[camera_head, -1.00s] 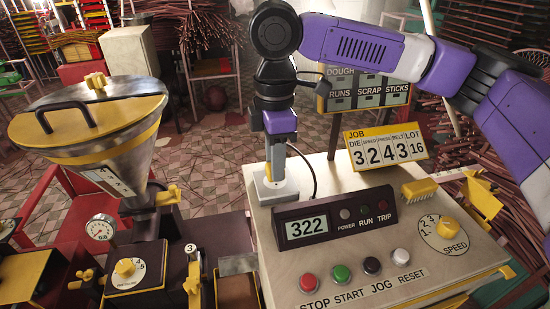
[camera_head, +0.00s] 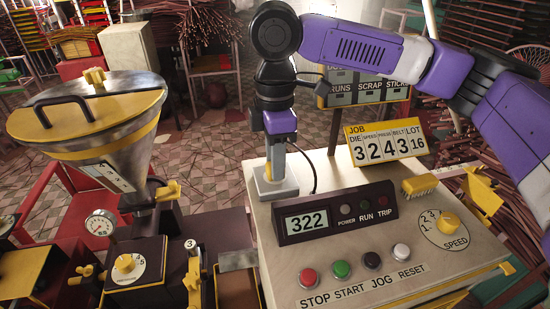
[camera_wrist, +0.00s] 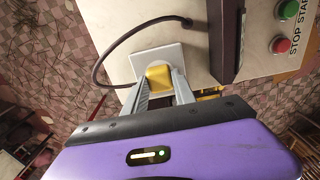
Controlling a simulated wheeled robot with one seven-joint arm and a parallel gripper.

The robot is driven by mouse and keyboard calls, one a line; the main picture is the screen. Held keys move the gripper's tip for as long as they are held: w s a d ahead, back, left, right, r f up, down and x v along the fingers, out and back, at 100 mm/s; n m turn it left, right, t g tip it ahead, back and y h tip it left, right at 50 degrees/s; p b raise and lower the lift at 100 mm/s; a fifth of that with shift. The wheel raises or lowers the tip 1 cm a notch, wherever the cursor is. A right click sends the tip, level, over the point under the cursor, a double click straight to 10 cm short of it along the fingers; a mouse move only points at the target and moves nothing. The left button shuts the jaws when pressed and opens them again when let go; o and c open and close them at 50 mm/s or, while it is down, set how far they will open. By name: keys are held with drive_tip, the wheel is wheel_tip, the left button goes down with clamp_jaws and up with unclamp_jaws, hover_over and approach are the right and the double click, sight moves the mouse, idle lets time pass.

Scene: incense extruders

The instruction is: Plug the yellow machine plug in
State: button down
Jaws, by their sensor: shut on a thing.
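My gripper (camera_head: 275,165) points down at the back left of the control console (camera_head: 300,275). In the wrist view my gripper (camera_wrist: 161,95) is shut on the yellow plug (camera_wrist: 158,75), which sits between the fingertips. The plug is at the white socket plate (camera_wrist: 170,54), which also shows under my gripper in the head view (camera_head: 277,188). A dark cable (camera_wrist: 128,36) curves from the plug area to the display unit. The fingers hide the plug's lower end in the head view, so I cannot tell how deep it sits.
The display box (camera_head: 335,212) reading 322 stands right of my gripper. Red, green, black and white buttons line the console front. A job counter (camera_head: 386,147), a yellow brush (camera_head: 420,184) and a speed dial (camera_head: 444,227) are farther right. A hopper (camera_head: 100,125) stands at left.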

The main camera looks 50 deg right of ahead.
drive_tip(key=c, duration=0.9)
unclamp_jaws()
drive_tip(key=shift+c, duration=0.2)
wheel_tip(320, 180, up, 8)
drive_tip(key=shift+f, duration=0.15)
